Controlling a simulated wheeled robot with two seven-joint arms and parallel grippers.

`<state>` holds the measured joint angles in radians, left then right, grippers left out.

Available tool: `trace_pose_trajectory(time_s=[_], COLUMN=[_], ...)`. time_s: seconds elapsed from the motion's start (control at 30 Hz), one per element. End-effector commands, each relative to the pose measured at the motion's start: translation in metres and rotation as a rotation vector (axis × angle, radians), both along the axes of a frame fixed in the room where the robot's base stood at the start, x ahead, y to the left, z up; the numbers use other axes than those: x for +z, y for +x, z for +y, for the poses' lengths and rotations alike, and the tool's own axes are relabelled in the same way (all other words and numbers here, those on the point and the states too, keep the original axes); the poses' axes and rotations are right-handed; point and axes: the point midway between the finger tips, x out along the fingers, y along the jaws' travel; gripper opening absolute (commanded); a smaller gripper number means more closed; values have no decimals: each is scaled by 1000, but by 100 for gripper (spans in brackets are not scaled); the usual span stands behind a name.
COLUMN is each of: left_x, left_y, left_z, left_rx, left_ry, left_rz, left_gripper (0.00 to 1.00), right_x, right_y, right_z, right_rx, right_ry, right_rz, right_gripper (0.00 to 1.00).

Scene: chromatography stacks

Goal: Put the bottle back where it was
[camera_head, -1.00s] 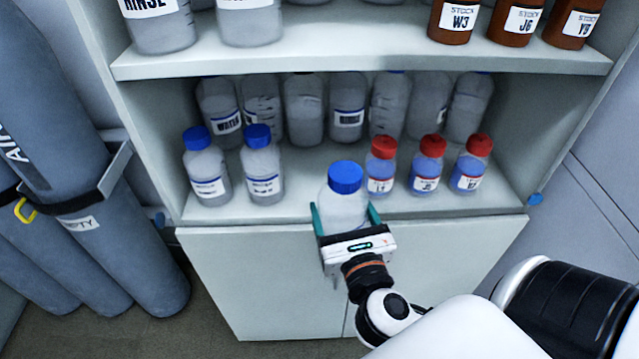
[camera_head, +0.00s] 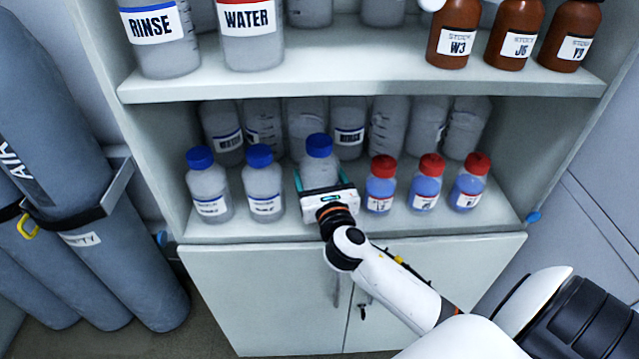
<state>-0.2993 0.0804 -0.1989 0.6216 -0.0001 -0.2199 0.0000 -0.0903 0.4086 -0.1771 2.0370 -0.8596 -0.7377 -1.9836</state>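A clear bottle with a blue cap (camera_head: 318,158) is between the two teal fingers of my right gripper (camera_head: 323,181), whose arm comes in from the lower right. The gripper is shut on the bottle's body, and the bottle looks roughly upright. It is over the lower shelf (camera_head: 400,221), in the front row, between a blue-capped bottle (camera_head: 265,186) on its left and a red-capped bottle (camera_head: 380,188) on its right. The gripper hides the bottle's base, so I cannot tell whether it touches the shelf. My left gripper is not in view.
Another blue-capped bottle (camera_head: 209,188) stands at the far left of the front row. Two more red-capped bottles (camera_head: 427,184) (camera_head: 469,185) stand to the right. Several larger clear bottles fill the row behind. The upper shelf (camera_head: 330,75) overhangs, with brown stock bottles (camera_head: 515,35) on it.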

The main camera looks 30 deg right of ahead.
Motion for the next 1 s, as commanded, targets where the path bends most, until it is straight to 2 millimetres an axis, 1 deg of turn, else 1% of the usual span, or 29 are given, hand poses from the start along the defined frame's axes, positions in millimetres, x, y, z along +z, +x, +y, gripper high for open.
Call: trace_pose_trajectory(time_s=[0.03,0.1,0.37,0.47,0.5,0.53,0.77,0.87,0.97,1.0], left_x=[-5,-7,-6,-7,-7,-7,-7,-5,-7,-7], left_y=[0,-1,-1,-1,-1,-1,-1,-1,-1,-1], left_z=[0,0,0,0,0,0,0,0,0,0], left_rx=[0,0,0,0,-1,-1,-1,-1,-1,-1], left_ry=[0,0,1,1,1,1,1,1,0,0], left_rz=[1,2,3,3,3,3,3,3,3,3], left_gripper=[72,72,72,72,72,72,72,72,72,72], right_x=[-9,-17,-17,-19,-21,-21,-21,-18,-20,-20], right_y=[0,0,0,0,-1,-1,-1,-1,-9,-15], right_z=[0,0,0,0,0,0,0,0,4,6], right_rx=[-2,-1,0,0,-1,-1,0,0,1,2], right_ry=[2,1,-1,0,1,1,0,0,1,2], right_rz=[-2,-1,-4,-4,0,0,1,0,2,2], right_gripper=[28,28,28,28,80,85,86,86,86,86])
